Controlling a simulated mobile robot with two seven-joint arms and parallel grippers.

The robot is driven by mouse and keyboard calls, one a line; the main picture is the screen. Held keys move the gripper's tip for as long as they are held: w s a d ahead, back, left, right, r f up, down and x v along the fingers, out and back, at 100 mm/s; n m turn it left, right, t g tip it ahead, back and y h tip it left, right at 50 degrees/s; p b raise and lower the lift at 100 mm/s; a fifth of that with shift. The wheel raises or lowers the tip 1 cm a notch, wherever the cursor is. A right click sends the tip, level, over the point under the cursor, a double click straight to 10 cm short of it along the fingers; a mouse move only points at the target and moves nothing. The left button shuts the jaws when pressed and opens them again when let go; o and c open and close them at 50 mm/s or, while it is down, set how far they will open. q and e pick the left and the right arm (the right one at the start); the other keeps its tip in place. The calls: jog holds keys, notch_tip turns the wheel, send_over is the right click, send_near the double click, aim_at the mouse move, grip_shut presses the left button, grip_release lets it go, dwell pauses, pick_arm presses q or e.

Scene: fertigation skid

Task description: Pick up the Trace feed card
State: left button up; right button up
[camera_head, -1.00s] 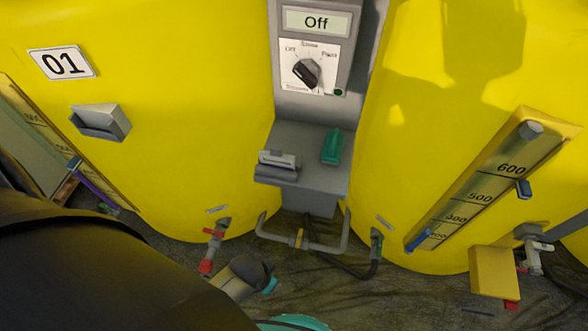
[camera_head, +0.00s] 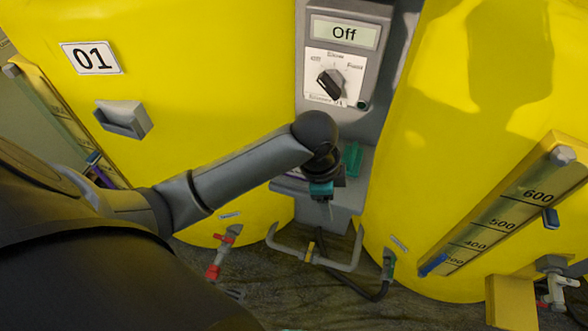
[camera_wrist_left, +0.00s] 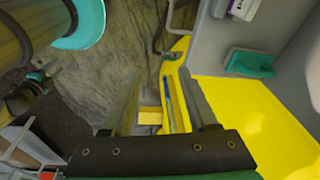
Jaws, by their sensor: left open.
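My left gripper (camera_head: 322,192) is in front of the grey shelf (camera_head: 345,195) below the control box, partly hidden by its own wrist. In the left wrist view the open gripper (camera_wrist_left: 163,100) has nothing between its fingers. No label reading Trace feed can be made out. A small white-and-purple item (camera_wrist_left: 243,8), possibly the card, is cut off at the top edge of the left wrist view. My wrist hides its part of the shelf in the head view. A teal-green block (camera_head: 352,158) is on the shelf; it also shows in the left wrist view (camera_wrist_left: 250,63). My right gripper is not in view.
The control box (camera_head: 343,60) reads Off and has a black knob (camera_head: 330,83). Yellow tanks (camera_head: 200,50) stand on both sides of it. A grey pipe (camera_head: 345,265), a red-handled valve (camera_head: 222,255) and a black hose are low down near the floor.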

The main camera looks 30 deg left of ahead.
pick_arm(q)
jog(key=w+a+r+m+g+y, duration=0.1)
jog(key=w+a+r, duration=0.4)
jog(key=a, duration=0.2)
jog(key=w+a+r+m+g+y, duration=0.1)
jog(key=w+a+r, duration=0.35)
jog(key=a, duration=0.25)
jog(key=b, duration=0.3)
send_over(296, 173)
jog(key=a, duration=0.1)
notch_tip(296, 173, down, 10)
jog(key=shift+w+r, duration=0.1)
jog(key=shift+w, duration=0.05)
notch_tip(296, 173, down, 4)
jog(key=shift+r+b, duration=0.15)
jog(key=shift+b, duration=0.75)
jog(key=shift+f, duration=0.4)
jog(key=shift+r, duration=0.1)
grip_shut()
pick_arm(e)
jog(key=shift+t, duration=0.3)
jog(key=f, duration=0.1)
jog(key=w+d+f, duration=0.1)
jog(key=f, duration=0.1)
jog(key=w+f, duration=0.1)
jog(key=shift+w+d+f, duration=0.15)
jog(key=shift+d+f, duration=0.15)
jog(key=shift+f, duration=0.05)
